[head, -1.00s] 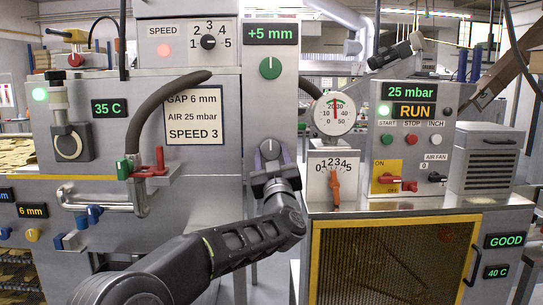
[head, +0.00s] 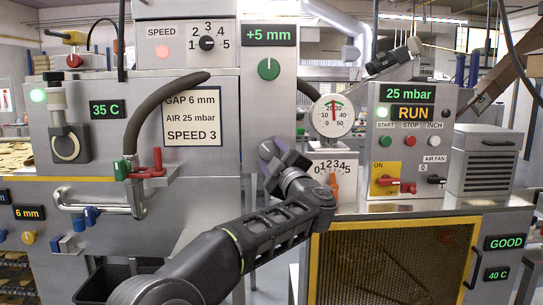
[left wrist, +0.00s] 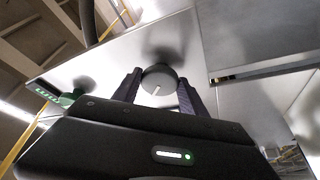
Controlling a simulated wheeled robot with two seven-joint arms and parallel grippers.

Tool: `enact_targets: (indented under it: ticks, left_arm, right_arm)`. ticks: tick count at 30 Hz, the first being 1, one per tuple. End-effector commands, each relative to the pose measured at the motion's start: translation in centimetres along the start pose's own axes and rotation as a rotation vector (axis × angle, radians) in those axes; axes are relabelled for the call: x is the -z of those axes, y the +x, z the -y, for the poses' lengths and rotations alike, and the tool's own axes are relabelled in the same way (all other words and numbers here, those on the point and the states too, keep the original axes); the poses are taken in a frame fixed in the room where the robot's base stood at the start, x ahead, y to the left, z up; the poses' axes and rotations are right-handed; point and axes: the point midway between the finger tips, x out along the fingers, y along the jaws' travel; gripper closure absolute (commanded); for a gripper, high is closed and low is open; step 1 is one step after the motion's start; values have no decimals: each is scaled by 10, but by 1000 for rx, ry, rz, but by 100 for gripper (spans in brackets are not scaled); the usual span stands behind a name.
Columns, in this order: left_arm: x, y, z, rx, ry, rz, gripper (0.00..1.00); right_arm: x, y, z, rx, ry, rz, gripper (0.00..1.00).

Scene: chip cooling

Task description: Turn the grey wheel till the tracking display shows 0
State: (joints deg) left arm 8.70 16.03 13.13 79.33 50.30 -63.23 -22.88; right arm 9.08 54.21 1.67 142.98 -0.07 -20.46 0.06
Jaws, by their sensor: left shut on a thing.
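The tracking display (head: 269,36) is at the top of the grey column in the head view and reads +5 mm. A green knob (head: 269,69) is below it. Lower on the column, my left gripper (head: 274,152) is shut on the grey wheel, which its fingers mostly hide in the head view. In the left wrist view, the round grey wheel (left wrist: 162,79) with a white mark sits between the two dark fingers of my left gripper (left wrist: 158,87). The gripper is tilted in the head view. My right gripper is not in view.
Right of the column are a round gauge (head: 334,115), a dial with an orange pointer (head: 334,186) and a control box (head: 411,140) reading 25 mbar and RUN. On the left is a machine with a bent pipe (head: 105,198) and a SPEED 3 sign (head: 192,116).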

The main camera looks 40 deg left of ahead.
Motion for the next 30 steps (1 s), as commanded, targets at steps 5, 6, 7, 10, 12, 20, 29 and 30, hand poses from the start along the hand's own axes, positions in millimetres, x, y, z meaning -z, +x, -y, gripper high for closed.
enact_targets:
  ticks: [5,6,7,10,12,20,29,30]
  left_arm:
    - [0,0,-3,65,-156,2,91]
    - [0,0,-4,79,-192,1,91]
    - [0,0,-4,91,-217,1,91]
    - [0,0,-4,127,-305,2,91]
    - [0,0,-5,153,-366,2,91]
    - [2,1,-6,240,-573,0,91]
    - [2,1,-6,299,-716,0,91]
    - [2,1,-6,303,-726,0,91]
  right_arm:
    - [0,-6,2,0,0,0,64]
    - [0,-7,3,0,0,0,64]
    - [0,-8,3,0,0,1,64]
    - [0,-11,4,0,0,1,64]
    - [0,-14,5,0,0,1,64]
    - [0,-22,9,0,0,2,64]
    - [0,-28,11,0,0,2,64]
    - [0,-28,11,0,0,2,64]
